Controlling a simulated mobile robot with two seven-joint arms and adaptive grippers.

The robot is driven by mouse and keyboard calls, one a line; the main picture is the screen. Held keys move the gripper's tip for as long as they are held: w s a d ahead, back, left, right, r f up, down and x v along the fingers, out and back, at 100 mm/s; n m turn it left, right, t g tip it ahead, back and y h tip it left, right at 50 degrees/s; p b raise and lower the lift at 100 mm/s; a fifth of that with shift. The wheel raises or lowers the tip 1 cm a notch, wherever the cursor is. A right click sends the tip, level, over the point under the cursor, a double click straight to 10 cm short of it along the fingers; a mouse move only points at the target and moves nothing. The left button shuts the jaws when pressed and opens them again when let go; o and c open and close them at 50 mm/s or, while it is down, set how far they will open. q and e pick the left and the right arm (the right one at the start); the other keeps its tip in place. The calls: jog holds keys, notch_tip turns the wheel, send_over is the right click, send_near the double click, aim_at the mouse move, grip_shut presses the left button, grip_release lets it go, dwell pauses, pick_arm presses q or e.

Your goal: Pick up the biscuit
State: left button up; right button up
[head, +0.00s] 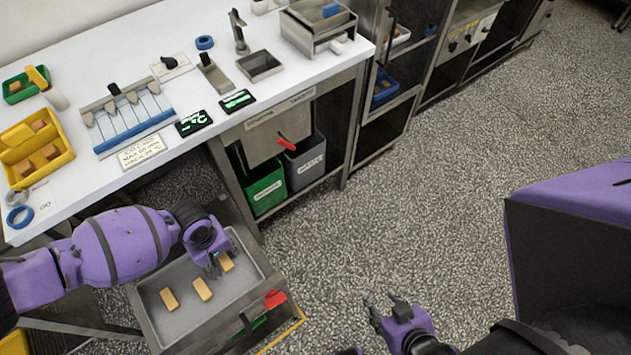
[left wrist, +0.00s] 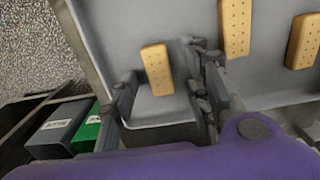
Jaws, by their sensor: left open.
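Three tan rectangular biscuits lie apart in a grey metal tray (head: 188,327) below the counter. One biscuit (head: 226,262) is under my left gripper (head: 216,266); the others are the middle biscuit (head: 202,289) and the left biscuit (head: 169,299). In the left wrist view, my left gripper (left wrist: 165,95) is open, with one finger on each side of a biscuit (left wrist: 157,70). I cannot tell whether either finger touches it. Two more biscuits (left wrist: 235,28) (left wrist: 303,42) lie to the right there. My right gripper (head: 384,299) is open and empty above the floor.
The white counter (head: 200,120) carries a yellow bin (head: 50,168) with brown pieces and a blue-edged rack (head: 130,120). A green bin (head: 265,190) and a grey bin (head: 305,165) stand below it. A red handle (head: 275,299) is at the tray's right. The speckled floor is clear.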

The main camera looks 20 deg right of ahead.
pick_arm(q)
jog(key=c, duration=0.9)
jog(key=shift+r, duration=0.1)
jog(key=shift+c, duration=0.2)
